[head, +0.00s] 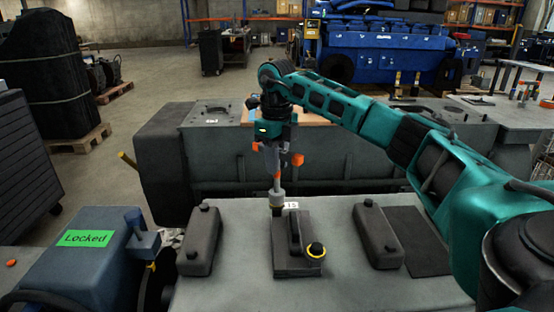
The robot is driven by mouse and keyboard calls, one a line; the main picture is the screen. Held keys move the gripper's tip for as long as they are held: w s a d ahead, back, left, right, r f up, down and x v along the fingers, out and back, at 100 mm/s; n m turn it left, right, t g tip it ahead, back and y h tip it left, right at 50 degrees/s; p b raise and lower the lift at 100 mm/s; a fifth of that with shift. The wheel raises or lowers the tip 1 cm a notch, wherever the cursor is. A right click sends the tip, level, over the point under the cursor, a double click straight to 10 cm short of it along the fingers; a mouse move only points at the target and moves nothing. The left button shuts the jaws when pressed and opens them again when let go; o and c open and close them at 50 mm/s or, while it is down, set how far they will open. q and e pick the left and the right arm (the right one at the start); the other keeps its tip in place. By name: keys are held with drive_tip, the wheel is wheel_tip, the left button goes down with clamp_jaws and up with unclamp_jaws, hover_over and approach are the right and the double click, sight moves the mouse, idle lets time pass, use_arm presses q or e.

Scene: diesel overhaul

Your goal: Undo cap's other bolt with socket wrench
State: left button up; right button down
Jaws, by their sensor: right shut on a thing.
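The cap (286,262) is a dark grey block with a raised handle, on top of the grey engine housing (235,293). My right gripper (277,158), with orange fingertips, is shut on the socket wrench (277,190). The wrench hangs upright, its socket end at the cap's far left corner, apart from the ringed bolt. The socket hides whatever is under it, and I cannot tell whether it touches. My left gripper is out of view.
Dark covers with knobs stand left (201,240) and right (378,236) of the cap. A small "15" label (291,205) sits behind it. A blue-grey box with a green "Locked" sign (87,238) stands at left. My right arm spans the right side.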

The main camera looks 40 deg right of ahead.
drive_tip(key=n, duration=0.5)
drive_tip(key=shift+a+f, duration=0.1)
drive_tip(key=shift+f, duration=0.15)
drive_tip(key=n, duration=0.6)
